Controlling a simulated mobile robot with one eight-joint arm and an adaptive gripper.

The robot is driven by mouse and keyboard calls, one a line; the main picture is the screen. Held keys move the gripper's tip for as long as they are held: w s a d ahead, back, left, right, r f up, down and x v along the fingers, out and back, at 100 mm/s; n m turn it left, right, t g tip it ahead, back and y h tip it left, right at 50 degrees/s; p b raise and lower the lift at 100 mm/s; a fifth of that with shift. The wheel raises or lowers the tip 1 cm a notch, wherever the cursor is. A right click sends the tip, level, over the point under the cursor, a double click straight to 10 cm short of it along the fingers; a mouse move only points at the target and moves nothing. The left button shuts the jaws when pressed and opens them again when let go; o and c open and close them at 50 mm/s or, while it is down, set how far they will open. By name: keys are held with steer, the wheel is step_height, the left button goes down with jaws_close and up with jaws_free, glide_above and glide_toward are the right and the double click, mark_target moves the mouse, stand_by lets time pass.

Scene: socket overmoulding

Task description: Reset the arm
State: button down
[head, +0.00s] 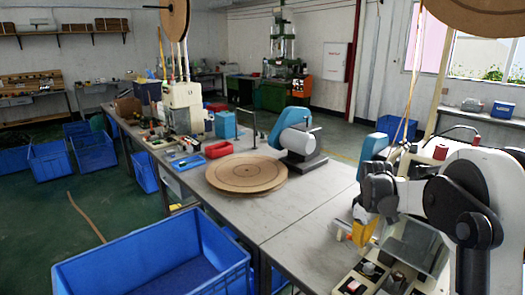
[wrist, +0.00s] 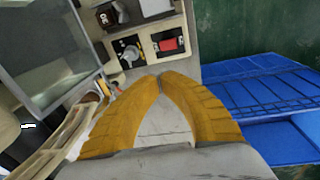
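My arm stands at the right of the head view, white with dark joints. My gripper (head: 360,234) hangs at its end with yellow fingers pointing down, above the machine (head: 385,277) at the table's right end. In the wrist view, the two yellow ribbed fingers of my gripper (wrist: 161,77) curve together and their tips meet. Nothing shows between them. Beyond the tips is the machine's control panel (wrist: 128,48) with a red part and dark knobs.
A blue crate (head: 150,262) stands at the front left, and blue crates (wrist: 265,95) lie right of the fingers in the wrist view. A round brown disc (head: 246,174) lies on the grey table (head: 290,212). A white cylinder device (head: 298,142) stands behind it.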

steer(key=s+a+r+m+t, duration=0.3)
steer(key=s+a+r, duration=0.75)
steer(key=s, duration=0.35)
steer(key=s+a+f+m+t, duration=0.1)
steer(key=s+a+m+t, duration=0.2)
steer(key=s, duration=1.1)
steer(key=shift+a+f+m+y+b, duration=0.15)
steer(key=shift+a+m+y+b, duration=0.2)
steer(key=shift+a, duration=0.85)
steer(key=shift+s, duration=0.1)
